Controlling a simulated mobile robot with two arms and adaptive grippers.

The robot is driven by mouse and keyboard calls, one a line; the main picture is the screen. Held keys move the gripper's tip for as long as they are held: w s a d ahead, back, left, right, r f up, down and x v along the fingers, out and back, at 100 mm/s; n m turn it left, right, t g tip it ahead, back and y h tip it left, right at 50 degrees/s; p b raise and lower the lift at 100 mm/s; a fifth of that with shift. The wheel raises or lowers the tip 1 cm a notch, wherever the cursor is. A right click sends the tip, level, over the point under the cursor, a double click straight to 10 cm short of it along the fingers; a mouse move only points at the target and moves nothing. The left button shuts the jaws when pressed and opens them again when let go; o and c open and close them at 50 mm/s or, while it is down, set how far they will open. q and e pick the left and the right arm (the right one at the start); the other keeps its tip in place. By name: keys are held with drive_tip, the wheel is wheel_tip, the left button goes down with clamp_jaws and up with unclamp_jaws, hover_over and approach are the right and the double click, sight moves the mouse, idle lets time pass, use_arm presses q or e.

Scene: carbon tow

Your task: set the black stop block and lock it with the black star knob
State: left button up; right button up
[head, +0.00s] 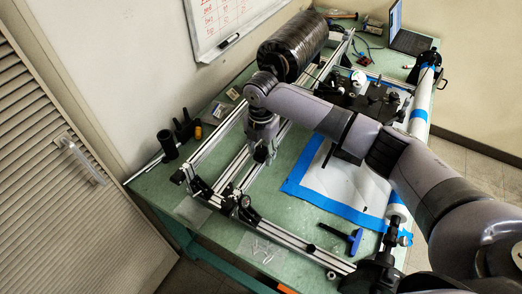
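My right gripper (263,154) points down over the aluminium frame, its arm reaching in from the right. Its fingertips are small and partly hidden, so I cannot tell if they are open or shut, or hold anything. Small black fittings (198,187) sit on the near left end of the frame. A round black knob-like part (245,201) stands beside them on the near crossbar. I cannot tell for sure which of these is the stop block or the star knob. My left gripper is not in view.
A black tow spool (293,46) sits at the frame's far end. Blue tape borders a white sheet (345,185) on the green table (300,210). A blue-handled tool (345,238) lies in front. Black bottles (184,126) stand left of the frame. A laptop (409,38) is at the back.

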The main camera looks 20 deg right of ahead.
sight(261, 149)
drive_tip(key=shift+r, duration=0.1)
wheel_tip(261, 149, up, 12)
idle(0.6)
drive_tip(key=shift+f, duration=0.2)
idle(0.3)
